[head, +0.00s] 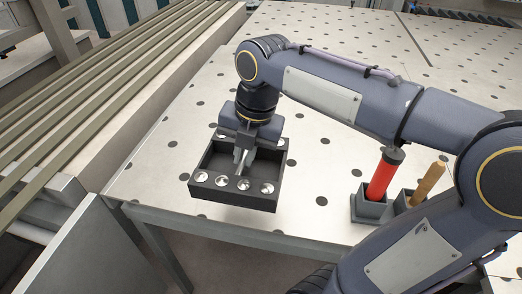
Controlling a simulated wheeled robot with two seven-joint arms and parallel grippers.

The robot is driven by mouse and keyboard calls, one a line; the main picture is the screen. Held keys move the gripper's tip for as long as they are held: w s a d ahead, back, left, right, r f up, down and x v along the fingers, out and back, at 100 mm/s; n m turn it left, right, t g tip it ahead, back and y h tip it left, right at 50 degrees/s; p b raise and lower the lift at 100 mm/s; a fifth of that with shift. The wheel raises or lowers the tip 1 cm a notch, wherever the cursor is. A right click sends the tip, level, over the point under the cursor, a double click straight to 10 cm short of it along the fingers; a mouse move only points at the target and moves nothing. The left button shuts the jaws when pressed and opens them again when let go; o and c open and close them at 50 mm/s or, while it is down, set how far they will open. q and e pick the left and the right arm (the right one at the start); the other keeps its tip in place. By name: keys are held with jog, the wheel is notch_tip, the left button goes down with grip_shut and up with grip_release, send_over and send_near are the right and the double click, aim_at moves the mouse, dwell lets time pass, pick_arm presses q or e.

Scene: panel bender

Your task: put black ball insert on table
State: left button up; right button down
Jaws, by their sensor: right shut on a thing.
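The black ball insert (232,199) is a dark open tray with several shiny silver balls (243,184) along its front edge and at its back corners. It is over the near left part of the perforated metal table (170,170); I cannot tell whether it touches the top. My right gripper (243,158) points down into the insert and is shut on it. The fingers partly hide the inside and the back wall. My left gripper is not in view.
A red-handled tool (381,178) and a wooden-handled tool (428,183) stand in grey holders (368,208) to the right, close to my right arm. The table's front edge is close to the insert. Long slatted rails (90,85) run at the left. The table's far part is clear.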

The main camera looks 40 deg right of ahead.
jog(key=w+f, duration=0.1)
jog(key=w, duration=0.1)
jog(key=w+d+f+p, duration=0.1)
jog(key=w, duration=0.1)
jog(key=w+d, duration=0.1)
jog(key=w, duration=0.1)
jog(key=shift+w+d+f, duration=0.1)
jog(key=shift+w+f, duration=0.05)
jog(key=shift+f, duration=0.25)
jog(key=w+f, duration=0.1)
jog(key=w+d+f, duration=0.1)
jog(key=f, duration=0.1)
jog(key=w+f, duration=0.2)
jog(key=shift+d+p, duration=0.25)
jog(key=shift+p, duration=0.15)
jog(key=shift+w+f, duration=0.1)
jog(key=shift+f, duration=0.05)
jog(key=f, duration=0.3)
jog(key=shift+w+d, duration=0.15)
jog(key=shift+w, duration=0.25)
jog(key=shift+f, duration=0.55)
